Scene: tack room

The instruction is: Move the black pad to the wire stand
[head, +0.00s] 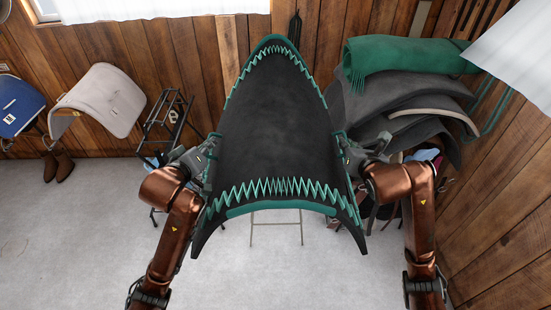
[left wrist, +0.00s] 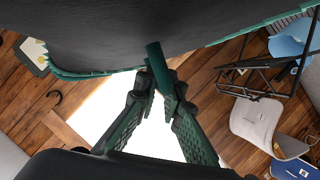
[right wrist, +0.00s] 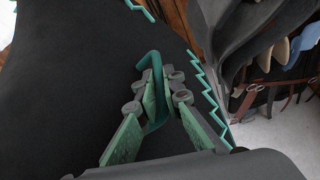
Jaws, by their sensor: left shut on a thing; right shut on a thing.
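The black pad (head: 272,130), with green zigzag stitching and green edging, spreads across the middle of the head view. My left gripper (head: 207,152) is shut on a green loop at its left edge; the loop shows in the left wrist view (left wrist: 158,62). My right gripper (head: 346,150) is shut on a matching green loop (right wrist: 152,68) at its right edge. A black wire stand (head: 163,124) is behind my left gripper, partly hidden; black wire framing (left wrist: 262,75) also shows in the left wrist view. Pale metal legs (head: 276,224) show under the pad; whether it touches them is hidden.
On the right, a green rolled blanket (head: 410,56) lies on stacked dark pads (head: 395,100) near the wooden wall. A pale pad (head: 100,100), a blue pad (head: 18,105) and brown boots (head: 58,165) are at the left. Grey floor (head: 75,240) is clear at front left.

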